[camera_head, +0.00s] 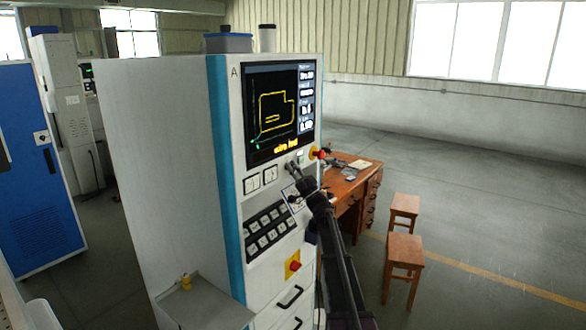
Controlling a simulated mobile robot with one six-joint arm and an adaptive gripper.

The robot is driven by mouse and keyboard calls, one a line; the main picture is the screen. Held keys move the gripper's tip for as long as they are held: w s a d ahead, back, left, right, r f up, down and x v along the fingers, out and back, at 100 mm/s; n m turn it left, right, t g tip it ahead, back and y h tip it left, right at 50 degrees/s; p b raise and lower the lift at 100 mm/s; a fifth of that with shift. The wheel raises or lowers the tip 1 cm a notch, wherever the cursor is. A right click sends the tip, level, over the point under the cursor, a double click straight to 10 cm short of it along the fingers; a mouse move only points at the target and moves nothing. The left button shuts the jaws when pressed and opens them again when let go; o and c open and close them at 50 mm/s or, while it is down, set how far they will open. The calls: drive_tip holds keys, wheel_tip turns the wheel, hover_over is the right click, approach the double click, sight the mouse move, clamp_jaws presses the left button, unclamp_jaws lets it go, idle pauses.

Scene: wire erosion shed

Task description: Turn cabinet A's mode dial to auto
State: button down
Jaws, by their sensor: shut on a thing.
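Cabinet A (150,180) is a tall white cabinet with a teal edge strip and the letter A beside its screen. Its screen (278,103) shows a yellow outline and a line of yellow text at the bottom. My gripper (299,183) is at the control panel below the screen, at the end of my dark arm coming up from the bottom. It is shut on a small control beside a white marked plate (290,196), apparently the mode dial. The jaws hide the dial, so its setting cannot be read.
A red knob (316,153) sticks out at the panel's upper right. Black push-buttons (270,232) and a red switch on yellow (293,264) are lower. A grey shelf (215,305) juts out in front. A wooden desk (352,190) and two stools (404,255) stand right, with open floor beyond.

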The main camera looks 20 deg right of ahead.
drive_tip(key=shift+a+f, duration=0.15)
drive_tip(key=c, duration=0.6)
unclamp_jaws()
drive_tip(key=shift+c, duration=0.2)
drive_tip(key=shift+o, duration=0.3)
drive_tip(key=shift+w+f, duration=0.15)
drive_tip(key=shift+w, duration=0.1)
drive_tip(key=shift+s, duration=0.15)
drive_tip(key=shift+m+h, duration=0.3)
